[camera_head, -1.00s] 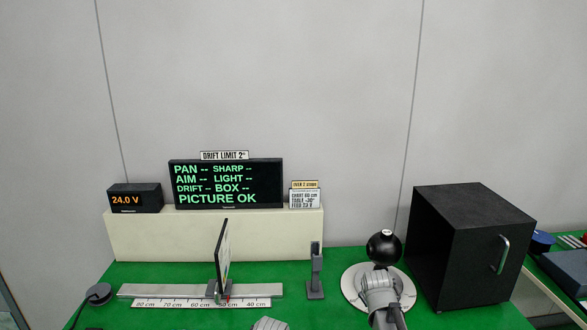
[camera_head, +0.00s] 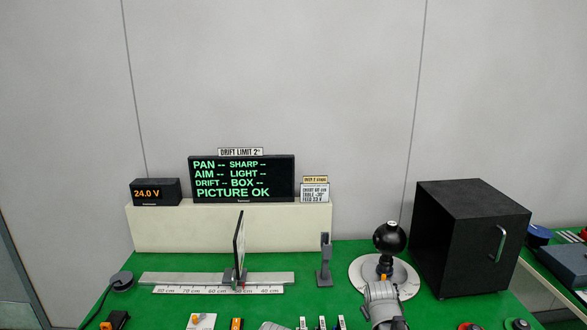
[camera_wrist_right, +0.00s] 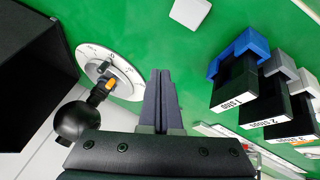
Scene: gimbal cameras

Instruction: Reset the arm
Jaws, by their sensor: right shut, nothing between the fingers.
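My right gripper (camera_wrist_right: 162,75) is in the middle of the right wrist view, its two dark fingers together and empty. It points over the green table, apart from the objects around it. In the head view my right arm (camera_head: 382,302) reaches in from the bottom, in front of the black ball camera (camera_head: 389,238) on its round white dial (camera_head: 357,275). The ball camera also shows at the lower left of the right wrist view (camera_wrist_right: 80,122), with its dial (camera_wrist_right: 125,82) above. My left gripper does not show in the head view.
A black box (camera_head: 460,240) with a handle stands right of the dial. A rail (camera_head: 165,278) with an upright panel (camera_head: 239,245) lies left. Several blocks marked in stops, one blue-topped (camera_wrist_right: 238,50), stand right in the right wrist view. A display (camera_head: 242,178) reads PICTURE OK.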

